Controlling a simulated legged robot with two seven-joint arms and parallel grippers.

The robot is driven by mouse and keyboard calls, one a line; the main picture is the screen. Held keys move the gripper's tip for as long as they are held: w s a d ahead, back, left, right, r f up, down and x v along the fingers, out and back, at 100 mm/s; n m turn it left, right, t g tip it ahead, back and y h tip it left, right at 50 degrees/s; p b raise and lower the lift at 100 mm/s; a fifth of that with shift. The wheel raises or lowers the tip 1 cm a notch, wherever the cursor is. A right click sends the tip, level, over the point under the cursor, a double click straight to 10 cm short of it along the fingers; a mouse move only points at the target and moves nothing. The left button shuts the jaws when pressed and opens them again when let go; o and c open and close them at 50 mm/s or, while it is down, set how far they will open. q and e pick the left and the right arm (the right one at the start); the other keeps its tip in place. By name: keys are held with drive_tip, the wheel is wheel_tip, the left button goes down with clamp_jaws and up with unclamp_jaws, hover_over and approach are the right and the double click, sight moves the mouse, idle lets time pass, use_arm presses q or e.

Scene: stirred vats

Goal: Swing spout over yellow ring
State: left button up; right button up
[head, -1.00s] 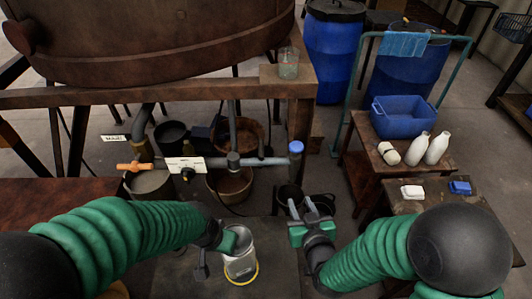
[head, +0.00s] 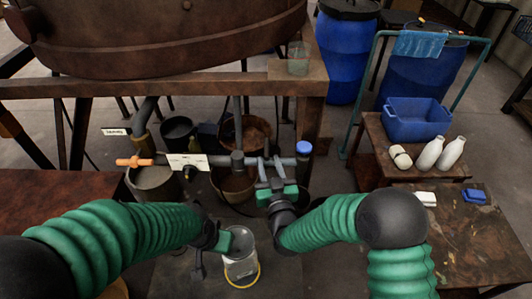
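The spout (head: 273,160) is a grey horizontal pipe below the vat, with a blue-capped end (head: 304,148) at its right. My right gripper (head: 270,164) is at the pipe, left of the blue cap. Its two fingers are apart and overlap the pipe in the picture; I cannot tell whether they touch it. The yellow ring (head: 244,284) shows around the foot of a metal jug (head: 241,262) on the dark low table, in front of the spout. My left gripper (head: 229,241) is against the jug's upper left side; its fingertips are hidden.
A valve with an orange handle (head: 134,162) and a white label plate (head: 187,161) sit left along the pipe. Buckets (head: 155,180) stand beneath. A blue crate (head: 416,125) and white bottles (head: 451,152) are on the right stand. A glass (head: 298,62) stands on the vat frame.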

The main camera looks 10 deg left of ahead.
drive_tip(key=x, duration=0.4)
drive_tip(key=shift+w, duration=0.25)
drive_tip(key=shift+c, duration=0.4)
clamp_jaws()
idle(0.7)
